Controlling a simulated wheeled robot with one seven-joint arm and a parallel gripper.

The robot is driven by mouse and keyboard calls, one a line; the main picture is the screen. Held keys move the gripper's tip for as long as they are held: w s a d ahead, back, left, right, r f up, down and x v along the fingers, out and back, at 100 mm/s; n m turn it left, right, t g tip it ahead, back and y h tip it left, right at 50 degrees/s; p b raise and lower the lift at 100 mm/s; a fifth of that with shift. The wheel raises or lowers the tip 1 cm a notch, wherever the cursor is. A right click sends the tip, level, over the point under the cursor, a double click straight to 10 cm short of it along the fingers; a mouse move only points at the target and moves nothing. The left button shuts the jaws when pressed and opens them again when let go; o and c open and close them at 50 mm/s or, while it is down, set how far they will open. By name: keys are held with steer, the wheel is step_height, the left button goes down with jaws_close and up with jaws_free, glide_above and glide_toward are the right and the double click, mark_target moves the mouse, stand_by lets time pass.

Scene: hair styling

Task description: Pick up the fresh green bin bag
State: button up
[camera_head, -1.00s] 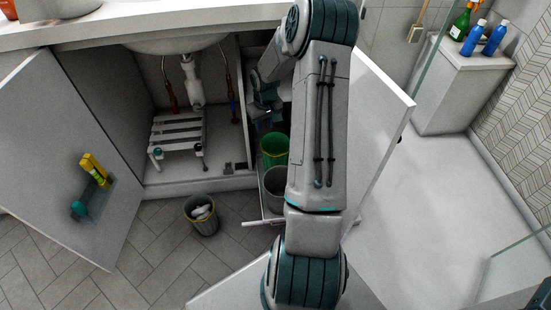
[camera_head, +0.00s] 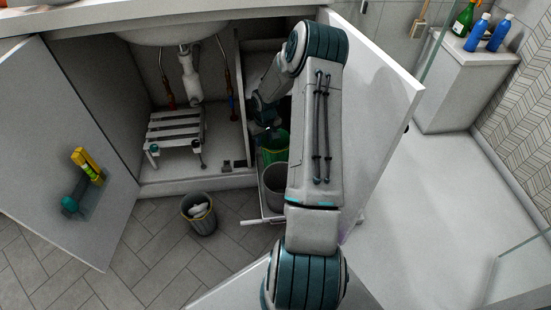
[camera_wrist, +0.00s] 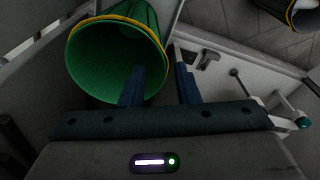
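The green bin bag (camera_head: 273,150) shows in the head view as a green, round-mouthed form inside the cabinet's right section, partly hidden by my arm. In the wrist view its open mouth (camera_wrist: 105,62) has a yellow rim and a green inside. My gripper (camera_wrist: 160,84) is open, with two dark blue fingers apart. In the wrist view the left finger overlaps the mouth and the right finger lies outside the rim, with part of the rim between them. I cannot tell whether either finger touches it. In the head view my gripper (camera_head: 268,128) is just above the bag, partly hidden.
A grey bin (camera_head: 275,186) stands in front of the green bag in the pull-out. Another bin with white waste (camera_head: 200,213) is on the floor. A white slatted rack (camera_head: 174,128) is under the sink. Open cabinet doors flank the space; the right floor is clear.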

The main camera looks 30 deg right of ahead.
steer(key=f, duration=0.2)
steer(key=shift+w+f+b, duration=0.2)
steer(key=shift+f+b, duration=0.1)
steer(key=shift+b, duration=0.05)
steer(key=shift+r, duration=0.1)
jaws_close()
